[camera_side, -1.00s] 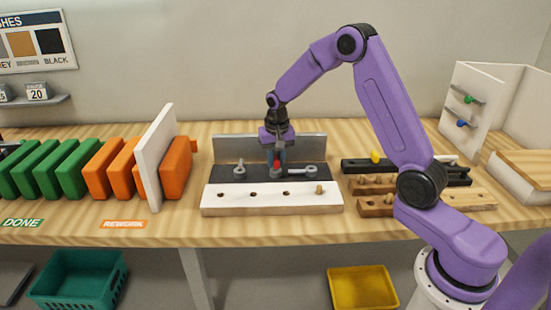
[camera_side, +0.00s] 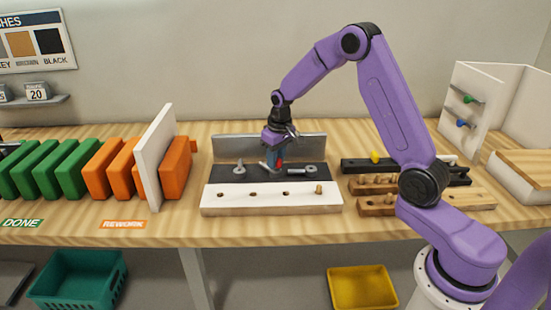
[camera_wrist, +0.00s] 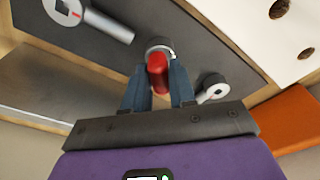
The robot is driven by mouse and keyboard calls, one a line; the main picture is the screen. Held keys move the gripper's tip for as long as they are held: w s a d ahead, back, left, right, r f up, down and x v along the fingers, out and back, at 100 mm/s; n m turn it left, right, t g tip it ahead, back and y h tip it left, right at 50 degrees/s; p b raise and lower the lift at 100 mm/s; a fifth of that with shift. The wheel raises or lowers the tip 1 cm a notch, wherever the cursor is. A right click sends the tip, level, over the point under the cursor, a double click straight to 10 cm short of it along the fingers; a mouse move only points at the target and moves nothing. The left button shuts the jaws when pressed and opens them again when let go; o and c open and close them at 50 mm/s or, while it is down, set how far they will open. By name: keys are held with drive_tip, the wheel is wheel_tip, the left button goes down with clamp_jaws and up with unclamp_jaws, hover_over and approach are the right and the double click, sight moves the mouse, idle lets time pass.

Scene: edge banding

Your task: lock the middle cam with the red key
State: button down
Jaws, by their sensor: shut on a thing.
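My gripper (camera_wrist: 158,92) is shut on the red key (camera_wrist: 157,75), which stands between its two blue fingers. In the wrist view the key's far end meets the round grey middle cam (camera_wrist: 158,46), and the key and fingers partly cover that cam. In the side view the red key (camera_side: 280,163) shows at my tilted gripper (camera_side: 274,165), above the dark strip. A cam with a long grey lever (camera_wrist: 105,22), the right one (camera_side: 310,169) in the side view, lies to one side. The left cam (camera_side: 239,168) lies on the other side and shows in the wrist view (camera_wrist: 212,88).
A metal fence (camera_side: 300,145) stands behind the cams. A white board (camera_side: 230,195) with holes and a wooden peg (camera_side: 319,188) lies in front. An orange panel (camera_side: 175,168) stands left; dark and wooden bars (camera_side: 400,165) lie right.

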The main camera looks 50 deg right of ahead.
drive_tip(key=shift+w+n, duration=0.1)
drive_tip(key=shift+n, duration=0.3)
drive_tip(key=n, duration=0.4)
drive_tip(key=shift+n+y, duration=0.4)
drive_tip(key=n, duration=0.4)
drive_tip(key=shift+a+n+y, duration=0.1)
drive_tip(key=shift+n+y, duration=0.2)
drive_tip(key=shift+n, duration=0.1)
drive_tip(key=shift+r, duration=3)
drive_tip(key=shift+g, duration=0.3)
